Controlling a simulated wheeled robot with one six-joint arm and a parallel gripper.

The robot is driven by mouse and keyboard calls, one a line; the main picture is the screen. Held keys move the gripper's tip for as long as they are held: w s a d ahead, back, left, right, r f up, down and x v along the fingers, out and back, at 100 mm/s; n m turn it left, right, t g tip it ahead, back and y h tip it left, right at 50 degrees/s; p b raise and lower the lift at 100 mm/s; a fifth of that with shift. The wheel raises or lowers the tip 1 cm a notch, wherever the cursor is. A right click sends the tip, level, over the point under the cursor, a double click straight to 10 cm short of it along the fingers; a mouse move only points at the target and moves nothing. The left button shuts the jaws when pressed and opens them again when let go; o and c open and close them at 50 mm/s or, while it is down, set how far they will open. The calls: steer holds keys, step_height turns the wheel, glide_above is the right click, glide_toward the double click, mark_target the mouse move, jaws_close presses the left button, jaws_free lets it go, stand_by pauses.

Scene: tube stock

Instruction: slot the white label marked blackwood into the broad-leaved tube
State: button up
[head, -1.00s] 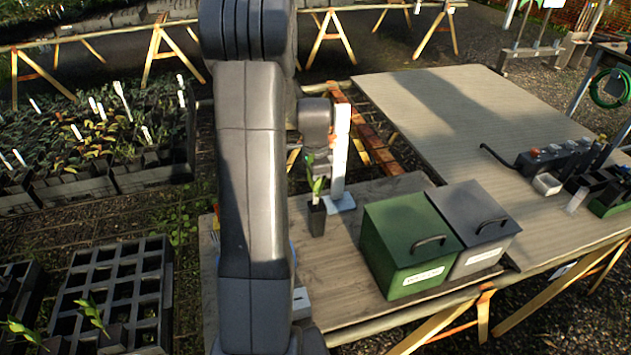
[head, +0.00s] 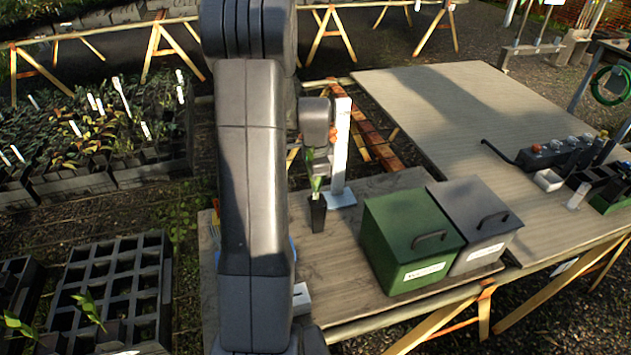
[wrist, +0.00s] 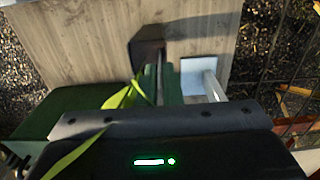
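The dark tube (head: 318,213) stands on the wooden table in the head view, with broad green leaves (head: 316,186) above its rim. In the wrist view the tube (wrist: 148,50) is a dark shape beyond the fingers, and a long leaf (wrist: 122,97) crosses in front of my gripper. My gripper (head: 318,162) is just above the tube, over the leaves. In the wrist view its fingers (wrist: 163,82) are close together and partly hidden. I cannot make out whether they hold anything. No label that I can read as blackwood shows.
A white post on a pale base (head: 340,198) stands right behind the tube. A green lidded box (head: 400,235) and a grey one (head: 470,205) stand to the right. A small pale block (head: 301,297) is partly behind my arm. A black tray (head: 110,285) is at lower left.

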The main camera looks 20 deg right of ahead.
steer(key=o, duration=0.4)
steer(key=shift+c, duration=0.2)
steer(key=shift+r, duration=0.15)
step_height(320, 180, up, 14)
steer(key=shift+f+b, duration=0.2)
steer(key=shift+b, duration=0.2)
steer(key=shift+f, duration=0.1)
step_height(320, 180, down, 13)
steer(key=shift+f+p, duration=0.1)
steer(key=shift+p, duration=0.5)
steer(key=shift+b, duration=0.3)
